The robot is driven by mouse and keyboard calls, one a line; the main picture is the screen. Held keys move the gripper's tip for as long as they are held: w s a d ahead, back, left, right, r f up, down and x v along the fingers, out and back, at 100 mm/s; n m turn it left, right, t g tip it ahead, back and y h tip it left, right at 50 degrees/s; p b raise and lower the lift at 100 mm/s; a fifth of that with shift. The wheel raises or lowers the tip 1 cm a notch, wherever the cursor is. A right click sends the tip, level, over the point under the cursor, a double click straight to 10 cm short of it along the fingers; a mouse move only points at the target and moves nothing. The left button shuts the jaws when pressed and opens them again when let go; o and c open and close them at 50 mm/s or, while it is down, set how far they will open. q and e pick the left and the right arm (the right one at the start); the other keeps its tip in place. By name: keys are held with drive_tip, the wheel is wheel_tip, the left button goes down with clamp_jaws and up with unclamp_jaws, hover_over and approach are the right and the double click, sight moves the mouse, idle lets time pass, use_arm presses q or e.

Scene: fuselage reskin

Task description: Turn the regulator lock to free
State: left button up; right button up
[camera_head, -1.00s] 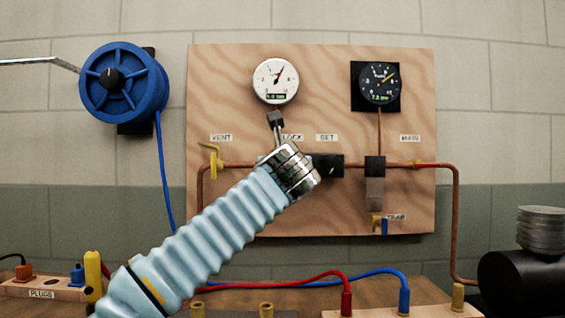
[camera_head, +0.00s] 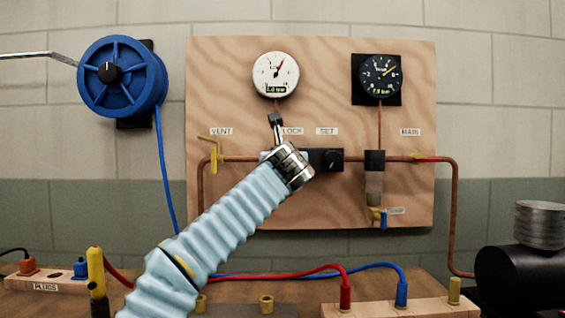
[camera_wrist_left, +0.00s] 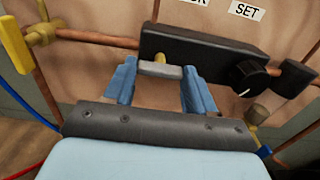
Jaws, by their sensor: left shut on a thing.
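The black regulator block (camera_head: 325,153) sits on the pipe in the middle of the wooden panel, under the LOCK and SET labels. In the left wrist view the block (camera_wrist_left: 195,50) carries a small grey lock lever (camera_wrist_left: 160,69) on a brass stub, lying crosswise. My left gripper (camera_wrist_left: 160,75) has its two blue fingers at the two ends of this lever, shut on it. In the head view my left wrist (camera_head: 288,165) hides the lever and the block's left part. The round black SET knob (camera_wrist_left: 248,77) is right of the fingers. My right gripper is not in view.
A yellow vent valve (camera_head: 213,158) is left of the block, and a glass trap (camera_head: 374,185) hangs to its right. A white gauge (camera_head: 276,75) and a black gauge (camera_head: 380,78) are above. Red and blue hoses (camera_head: 320,270) cross the bench below.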

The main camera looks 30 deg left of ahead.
use_arm(q)
drive_tip(key=shift+c, duration=0.6)
drive_tip(key=shift+m, duration=0.4)
drive_tip(key=m, duration=1.7)
drive_tip(key=shift+f+m, duration=0.1)
drive_tip(key=shift+m, duration=0.2)
drive_tip(key=o, duration=1)
drive_tip(key=shift+o, duration=0.2)
